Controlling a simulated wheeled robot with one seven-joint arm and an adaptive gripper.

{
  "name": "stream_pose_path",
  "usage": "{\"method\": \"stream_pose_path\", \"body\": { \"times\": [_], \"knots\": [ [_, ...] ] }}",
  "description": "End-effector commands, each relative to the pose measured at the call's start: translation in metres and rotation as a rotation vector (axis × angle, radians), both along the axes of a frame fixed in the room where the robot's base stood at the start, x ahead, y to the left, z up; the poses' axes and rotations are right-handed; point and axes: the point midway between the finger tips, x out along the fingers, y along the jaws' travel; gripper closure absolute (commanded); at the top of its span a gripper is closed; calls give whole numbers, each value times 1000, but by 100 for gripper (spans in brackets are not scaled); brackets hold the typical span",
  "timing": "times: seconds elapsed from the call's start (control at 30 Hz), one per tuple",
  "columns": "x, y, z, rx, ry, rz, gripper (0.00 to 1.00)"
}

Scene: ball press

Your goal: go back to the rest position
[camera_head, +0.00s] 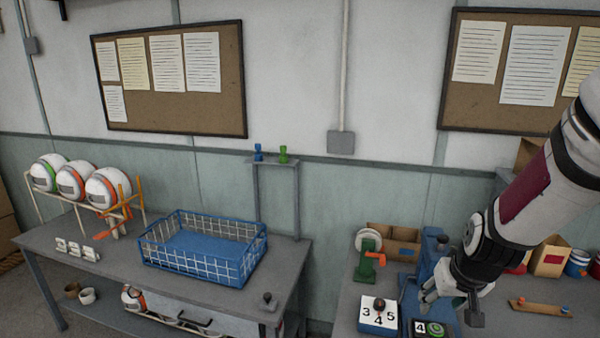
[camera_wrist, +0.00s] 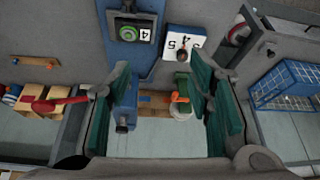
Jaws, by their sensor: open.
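My gripper (camera_head: 450,292) hangs at the end of my arm over the right-hand table, above and beside the blue press (camera_head: 428,272). In the wrist view my gripper (camera_wrist: 165,110) has its green-padded fingers spread wide, with nothing between them held. Below the fingers the wrist view shows the blue press (camera_wrist: 124,115), an orange-handled green device (camera_wrist: 181,90) and a white dial card (camera_wrist: 184,42). A green round button (camera_wrist: 128,32) with a "4" label is at the top. Part of the press is hidden behind my gripper in the head view.
A blue wire basket (camera_head: 203,245) stands on the left table (camera_head: 110,270), beside several white helmets (camera_head: 107,188) on a rack. Cardboard boxes (camera_head: 392,240) and a small wooden bar (camera_head: 540,308) are on the right table. A gap separates the tables.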

Motion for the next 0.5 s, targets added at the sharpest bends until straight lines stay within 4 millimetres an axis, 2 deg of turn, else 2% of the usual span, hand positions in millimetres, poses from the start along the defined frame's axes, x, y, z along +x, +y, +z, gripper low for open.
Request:
{"method": "stream_pose_path", "body": {
  "times": [0.03, 0.2, 0.37, 0.5],
  "knots": [
    [-4, 10, 20, -6, -13, 19, 53],
    [-33, 40, 73, -10, -25, 59, 53],
    [-69, 65, 114, -14, -37, 92, 53],
    [-106, 83, 142, -13, -49, 115, 53]
  ]
}}
